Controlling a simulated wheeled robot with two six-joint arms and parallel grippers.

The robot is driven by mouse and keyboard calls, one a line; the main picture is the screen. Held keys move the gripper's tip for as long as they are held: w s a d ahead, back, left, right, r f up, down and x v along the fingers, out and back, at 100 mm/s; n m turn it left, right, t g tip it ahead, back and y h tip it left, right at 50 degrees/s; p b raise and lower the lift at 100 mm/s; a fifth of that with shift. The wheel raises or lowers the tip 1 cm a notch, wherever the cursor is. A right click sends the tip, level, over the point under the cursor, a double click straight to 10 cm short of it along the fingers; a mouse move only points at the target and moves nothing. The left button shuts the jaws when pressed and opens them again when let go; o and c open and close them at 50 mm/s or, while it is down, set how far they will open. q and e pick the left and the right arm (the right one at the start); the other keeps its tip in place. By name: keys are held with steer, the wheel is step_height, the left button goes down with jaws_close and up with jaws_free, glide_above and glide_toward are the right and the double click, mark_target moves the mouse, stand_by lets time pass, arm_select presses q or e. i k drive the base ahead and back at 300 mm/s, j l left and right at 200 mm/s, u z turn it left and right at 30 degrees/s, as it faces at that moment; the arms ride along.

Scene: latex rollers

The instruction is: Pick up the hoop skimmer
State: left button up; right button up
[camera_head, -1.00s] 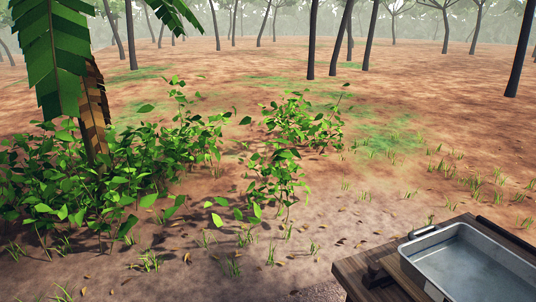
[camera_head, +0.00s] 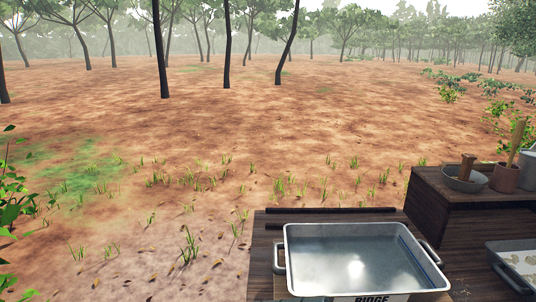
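I cannot make out a hoop skimmer in the head view. A wooden handle (camera_head: 516,143) stands upright and slightly tilted in a brown pot (camera_head: 505,178) at the right; what is at its lower end is hidden inside the pot. A grey bowl (camera_head: 464,181) with a short wooden piece (camera_head: 467,166) in it sits just left of the pot. Neither of my grippers is in view.
A metal pan (camera_head: 355,258) labelled "RIDGE" sits on a dark wooden table (camera_head: 262,265). A raised wooden stand (camera_head: 440,208) carries the bowl and pot. A second tray (camera_head: 517,247) with pale bits is cut off at the right. Bare ground (camera_head: 200,140) lies left and beyond.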

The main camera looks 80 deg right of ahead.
mark_target(468, 160)
steer(key=i+z, duration=0.1)
steer(key=z, duration=2.05)
